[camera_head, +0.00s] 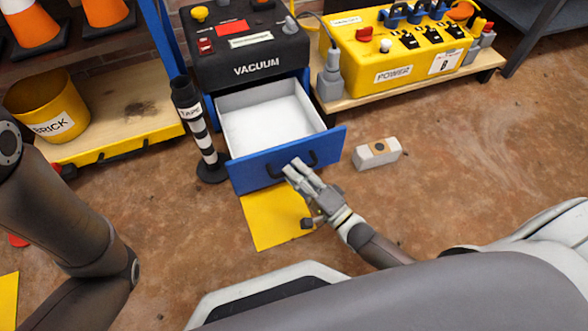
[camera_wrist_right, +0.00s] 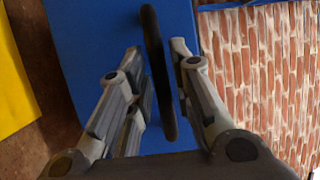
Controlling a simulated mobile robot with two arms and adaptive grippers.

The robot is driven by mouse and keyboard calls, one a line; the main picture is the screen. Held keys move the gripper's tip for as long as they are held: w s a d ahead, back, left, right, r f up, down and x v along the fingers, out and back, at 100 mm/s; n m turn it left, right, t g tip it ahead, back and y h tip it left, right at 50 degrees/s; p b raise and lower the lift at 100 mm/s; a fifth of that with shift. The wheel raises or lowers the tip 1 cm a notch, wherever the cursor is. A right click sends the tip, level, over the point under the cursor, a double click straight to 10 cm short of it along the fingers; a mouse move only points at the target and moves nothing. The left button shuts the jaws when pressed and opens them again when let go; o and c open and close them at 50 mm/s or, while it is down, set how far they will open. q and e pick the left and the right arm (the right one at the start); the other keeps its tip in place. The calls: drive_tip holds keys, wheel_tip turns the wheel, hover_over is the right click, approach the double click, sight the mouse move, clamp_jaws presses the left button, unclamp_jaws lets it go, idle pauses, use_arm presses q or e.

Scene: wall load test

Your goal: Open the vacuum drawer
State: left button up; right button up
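The blue vacuum drawer (camera_head: 334,146) stands pulled well out below the black box marked VACUUM (camera_head: 255,70). Its pale inside is visible and looks empty. My right gripper (camera_head: 295,168) is at the black handle on the drawer's blue front. In the right wrist view the handle (camera_wrist_right: 152,35) runs between the fingers (camera_wrist_right: 158,90), which are closed in on both sides of it. The blue front (camera_wrist_right: 85,30) lies behind the handle. My left gripper is out of view; only brown left arm links show in the head view.
A striped TAPE post (camera_head: 203,140) stands close left of the drawer. A yellow sheet (camera_head: 268,225) lies on the floor below it. A pale block (camera_head: 377,154) lies to the right. A yellow POWER box (camera_head: 375,62) sits on a low platform behind.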

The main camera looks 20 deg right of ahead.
drive_tip(key=v, duration=1.1)
drive_tip(key=shift+s, duration=0.1)
